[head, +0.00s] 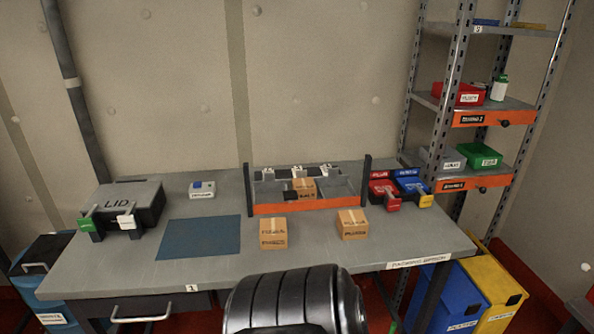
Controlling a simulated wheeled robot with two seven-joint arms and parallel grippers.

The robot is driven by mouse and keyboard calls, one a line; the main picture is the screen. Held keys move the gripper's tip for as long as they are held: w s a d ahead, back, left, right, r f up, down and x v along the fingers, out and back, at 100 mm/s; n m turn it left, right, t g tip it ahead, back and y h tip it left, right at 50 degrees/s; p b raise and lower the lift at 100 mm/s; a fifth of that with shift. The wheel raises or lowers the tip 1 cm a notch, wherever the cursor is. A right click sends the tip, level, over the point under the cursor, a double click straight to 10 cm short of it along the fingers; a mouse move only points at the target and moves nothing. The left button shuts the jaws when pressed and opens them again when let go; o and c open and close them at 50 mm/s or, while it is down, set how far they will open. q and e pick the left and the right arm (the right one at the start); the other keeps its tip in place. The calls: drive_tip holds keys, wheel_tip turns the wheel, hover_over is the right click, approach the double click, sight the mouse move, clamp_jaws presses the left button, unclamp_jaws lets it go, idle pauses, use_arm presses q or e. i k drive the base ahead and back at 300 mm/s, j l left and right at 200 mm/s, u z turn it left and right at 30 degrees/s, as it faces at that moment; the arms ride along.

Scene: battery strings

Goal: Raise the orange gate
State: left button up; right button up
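A long orange bar, which looks like the orange gate (285,209), lies low across the front of a grey compartment tray (342,187) on the workbench. A dark upright post stands at each end, the left post (249,188) and the right post (366,180). The bar sits near the bench top, at the foot of the posts. A cardboard box (304,187) and a small black item stand in the tray behind it. Neither gripper is in view.
Two cardboard boxes (273,233) (352,224) stand in front of the bar. A black lidded case (128,204) and blue mat (201,236) lie left. Red (384,188) and blue (411,182) holders stand right. A shelf rack (490,104) has orange-fronted shelves. A black ribbed part of mine fills bottom centre.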

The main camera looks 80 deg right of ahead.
sight(314, 204)
drive_tip(key=z, duration=2.8)
